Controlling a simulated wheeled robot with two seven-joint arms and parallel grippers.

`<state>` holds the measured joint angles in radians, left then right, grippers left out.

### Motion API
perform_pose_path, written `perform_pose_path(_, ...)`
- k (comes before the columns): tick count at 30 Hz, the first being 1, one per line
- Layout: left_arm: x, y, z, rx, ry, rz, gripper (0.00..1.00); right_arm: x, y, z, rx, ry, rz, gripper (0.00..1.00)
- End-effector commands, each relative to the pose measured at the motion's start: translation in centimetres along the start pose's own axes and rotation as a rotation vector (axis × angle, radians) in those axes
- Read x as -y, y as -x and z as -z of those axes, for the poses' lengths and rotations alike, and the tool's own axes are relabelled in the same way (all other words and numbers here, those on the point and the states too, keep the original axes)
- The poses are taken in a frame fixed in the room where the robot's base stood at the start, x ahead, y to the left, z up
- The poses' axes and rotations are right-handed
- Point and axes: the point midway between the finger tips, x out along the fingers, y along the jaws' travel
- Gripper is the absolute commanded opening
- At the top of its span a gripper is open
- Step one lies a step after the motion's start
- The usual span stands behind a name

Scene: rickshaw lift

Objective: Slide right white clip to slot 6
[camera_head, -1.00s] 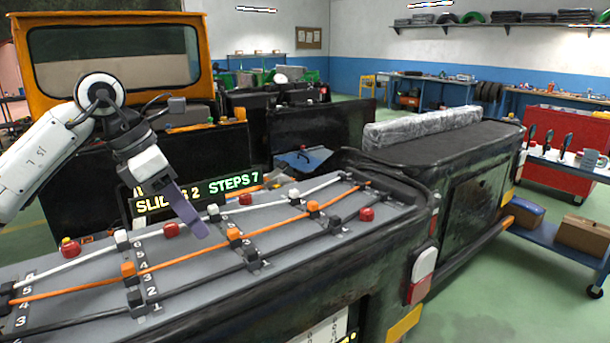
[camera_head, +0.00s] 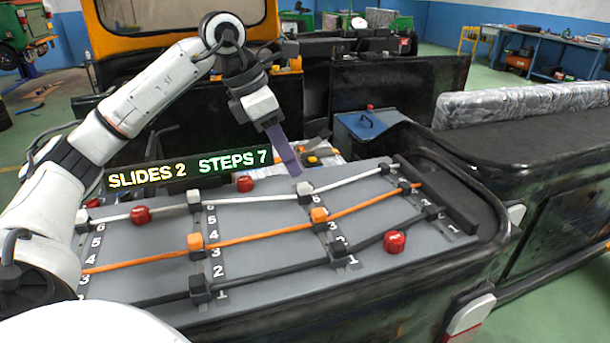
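The right white clip (camera_head: 304,187) sits on the white cable near the far edge of the grey board (camera_head: 262,246). The left white clip (camera_head: 194,197) is on the same cable, left of it, by a printed 6. My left gripper (camera_head: 294,172), with a purple finger part, points down just above and behind the right white clip. Contact cannot be told. The finger gap is not visible. Orange clips (camera_head: 319,215) and black clips (camera_head: 338,248) sit on nearer cables. My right gripper is not in view.
Red knobs (camera_head: 394,242) stand on the board. A lit sign (camera_head: 190,168) reads "SLIDES 2 STEPS 7" behind it. A blue box (camera_head: 366,124) is beyond the board's far edge. Dark bodywork (camera_head: 470,215) borders the board on the right.

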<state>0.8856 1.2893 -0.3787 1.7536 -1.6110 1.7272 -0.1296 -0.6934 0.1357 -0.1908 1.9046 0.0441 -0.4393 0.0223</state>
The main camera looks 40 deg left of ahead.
Motion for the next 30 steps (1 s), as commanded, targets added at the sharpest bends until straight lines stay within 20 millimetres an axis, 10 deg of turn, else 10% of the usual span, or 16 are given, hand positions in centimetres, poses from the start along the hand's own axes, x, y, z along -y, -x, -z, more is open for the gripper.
perform_pose_path(9,0.1,-5.3,0.0,-0.002,0.000,0.003,0.38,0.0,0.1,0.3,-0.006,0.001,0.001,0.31)
perform_pose_path(22,0.0,-6.5,0.0,0.001,0.000,0.001,0.38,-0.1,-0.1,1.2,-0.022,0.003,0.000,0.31)
perform_pose_path(30,0.0,-6.5,0.0,0.001,0.000,0.001,0.00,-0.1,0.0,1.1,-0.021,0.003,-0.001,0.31)
